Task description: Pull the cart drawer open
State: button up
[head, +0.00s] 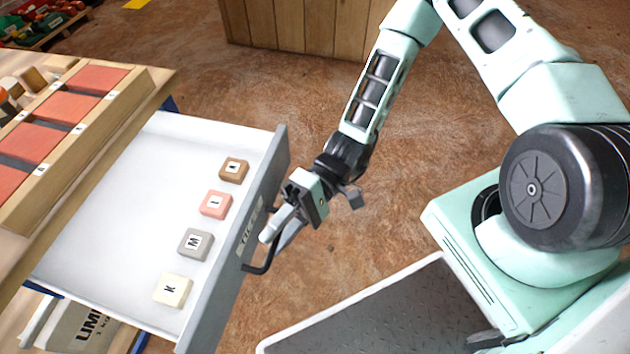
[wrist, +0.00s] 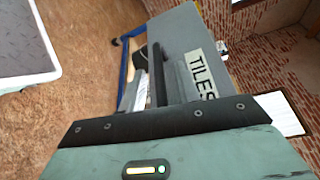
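The cart drawer (head: 110,190) stands pulled well out of the cart, its white inside showing. Its grey front (head: 232,235) carries a label, which reads TILES in the wrist view (wrist: 201,75). A black bar handle (head: 262,266) sticks out from the front; in the wrist view the handle (wrist: 157,72) runs between my fingers. My gripper (head: 279,226) is at the handle, its light fingers on either side of the bar, and appears shut on it. Part of the handle is hidden by the fingers in the head view.
Several lettered tiles (head: 196,244) lie in the drawer along its front. A wooden tray (head: 95,140) with red blocks sits on the cart top. My base platform is at the lower right. Brown floor (head: 290,95) is clear between the drawer and a wooden crate (head: 300,30).

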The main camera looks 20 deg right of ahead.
jog(key=p+v, duration=0.3)
jog(key=v, duration=1.3)
jog(key=shift+w+d, duration=0.2)
jog(key=shift+d, duration=0.1)
jog(key=s+a+r+n+t+h, duration=0.2)
jog(key=s+r+t+h, duration=0.1)
jog(key=r+h, duration=0.3)
jog(key=s+a+r+n+t+h, duration=0.15)
jog(key=s+r+h, duration=0.25)
jog(key=r, duration=0.4)
jog(key=s+a+r+n+t+h, duration=0.1)
jog(key=s+a+r+t+h, duration=0.3)
jog(key=r, duration=0.3)
notch_tip(320, 180, up, 31)
jog(key=w+p, duration=0.1)
jog(key=p, duration=3.1)
jog(key=shift+d+g+h, duration=0.3)
jog(key=shift+d+g, duration=0.05)
jog(key=shift+d, duration=0.05)
jog(key=shift+f, duration=0.1)
